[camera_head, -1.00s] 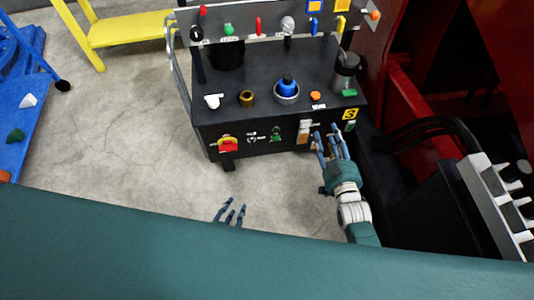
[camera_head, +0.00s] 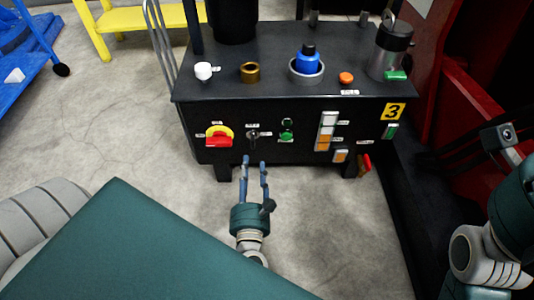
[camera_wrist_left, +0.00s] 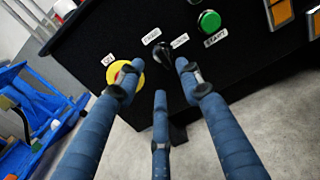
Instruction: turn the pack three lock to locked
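A small black turn knob (camera_head: 253,134) is on the dark front panel of the cabinet, between a red-and-yellow switch and a green button. I take it for the lock; its label text is too small to read surely. The knob also shows in the left wrist view (camera_wrist_left: 162,51), with a white label on either side. My left gripper (camera_head: 254,165) is open and empty, just below and in front of the knob. In the left wrist view its fingers (camera_wrist_left: 158,85) are spread below the knob, apart from it. My right gripper is not in view; only parts of my right arm show at the right.
The red-and-yellow switch (camera_head: 219,136) and green button (camera_head: 287,129) flank the knob closely. White and orange switches (camera_head: 326,131), a red lever (camera_head: 364,163) and a yellow "3" plate (camera_head: 394,111) are further right. The floor before the cabinet is clear.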

